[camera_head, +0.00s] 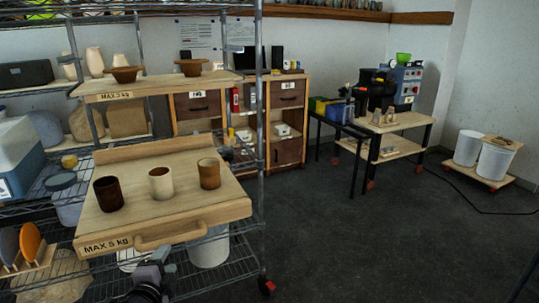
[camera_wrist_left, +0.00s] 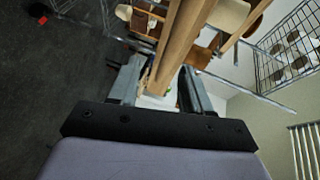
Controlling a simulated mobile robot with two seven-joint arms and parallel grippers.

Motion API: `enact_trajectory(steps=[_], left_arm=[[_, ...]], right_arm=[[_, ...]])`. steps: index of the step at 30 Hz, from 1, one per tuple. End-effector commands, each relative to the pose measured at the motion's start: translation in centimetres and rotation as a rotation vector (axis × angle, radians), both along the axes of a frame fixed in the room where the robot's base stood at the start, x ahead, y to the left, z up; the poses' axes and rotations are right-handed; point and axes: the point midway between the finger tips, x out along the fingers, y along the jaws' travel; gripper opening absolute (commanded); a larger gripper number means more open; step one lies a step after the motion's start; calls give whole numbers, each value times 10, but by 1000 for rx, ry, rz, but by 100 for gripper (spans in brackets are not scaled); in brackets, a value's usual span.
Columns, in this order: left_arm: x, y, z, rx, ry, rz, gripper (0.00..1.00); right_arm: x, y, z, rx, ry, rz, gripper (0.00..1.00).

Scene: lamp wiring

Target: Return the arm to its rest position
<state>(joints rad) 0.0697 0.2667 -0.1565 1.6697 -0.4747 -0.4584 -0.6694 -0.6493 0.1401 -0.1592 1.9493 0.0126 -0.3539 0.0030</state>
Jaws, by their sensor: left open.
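My left gripper (camera_head: 157,262) is at the bottom of the head view, just below and in front of the wooden handle (camera_head: 170,238) of a board marked MAX 5 kg (camera_head: 222,213). In the left wrist view the gripper (camera_wrist_left: 160,82) is open, its two grey fingers apart. A long wooden bar or edge (camera_wrist_left: 182,40) shows beyond and between the fingertips; whether it touches them I cannot tell. My right gripper is not in view.
The board carries a dark brown cup (camera_head: 108,194), a cream cup (camera_head: 160,184) and a tan cup (camera_head: 209,173). The wire rack (camera_head: 262,150) surrounds it. Orange and grey discs (camera_head: 30,241) stand at the lower left. Open floor (camera_head: 370,240) lies to the right.

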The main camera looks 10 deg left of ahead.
Motion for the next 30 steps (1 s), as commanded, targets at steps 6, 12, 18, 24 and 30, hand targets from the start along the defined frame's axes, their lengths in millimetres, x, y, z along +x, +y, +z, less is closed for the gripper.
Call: enact_trajectory(steps=[6,12,18,24,30], left_arm=[[-73,-36,-72,-380,128,11,48],[-163,-72,-123,-823,264,108,48],[-230,-95,-145,-1154,357,240,48],[-256,-103,-150,-1284,388,305,48],[-257,-104,-150,-1291,389,310,48]], right_arm=[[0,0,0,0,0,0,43],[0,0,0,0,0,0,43],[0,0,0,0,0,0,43],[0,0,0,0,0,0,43],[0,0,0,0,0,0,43]])
